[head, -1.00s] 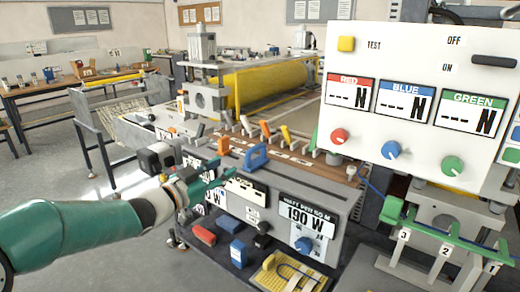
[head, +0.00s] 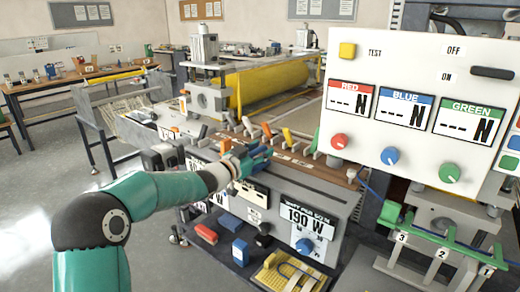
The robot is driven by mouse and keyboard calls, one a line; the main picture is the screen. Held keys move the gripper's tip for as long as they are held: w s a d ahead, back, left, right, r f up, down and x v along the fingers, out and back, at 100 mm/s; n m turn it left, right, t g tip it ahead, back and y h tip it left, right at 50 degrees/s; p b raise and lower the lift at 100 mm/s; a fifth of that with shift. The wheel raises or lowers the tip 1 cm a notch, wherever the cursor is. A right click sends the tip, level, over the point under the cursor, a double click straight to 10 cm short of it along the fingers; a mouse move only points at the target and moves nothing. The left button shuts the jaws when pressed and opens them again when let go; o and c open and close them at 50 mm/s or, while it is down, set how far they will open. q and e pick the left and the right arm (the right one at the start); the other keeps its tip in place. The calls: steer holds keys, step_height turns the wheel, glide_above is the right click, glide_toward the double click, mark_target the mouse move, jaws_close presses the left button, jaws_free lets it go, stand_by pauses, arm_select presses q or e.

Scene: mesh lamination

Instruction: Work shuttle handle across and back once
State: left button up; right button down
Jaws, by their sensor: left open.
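My left gripper (head: 254,163) is open, with its teal fingers at the blue handle (head: 260,150) on the front rail of the grey machine. The handle is mostly hidden behind the fingers, and I cannot tell whether they touch it. An orange handle (head: 226,145) stands just left of the fingers on the same machine. No label shows which of these is the shuttle handle. My right gripper is not in view.
The grey machine front (head: 275,205) carries a 190 W display (head: 308,218). A white control panel (head: 415,100) with red, blue and green knobs rises at the right. Several small levers stand behind the rail. A yellow roll (head: 270,83) lies further back.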

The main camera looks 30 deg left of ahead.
arm_select(q)
jaws_close()
stand_by(0.3)
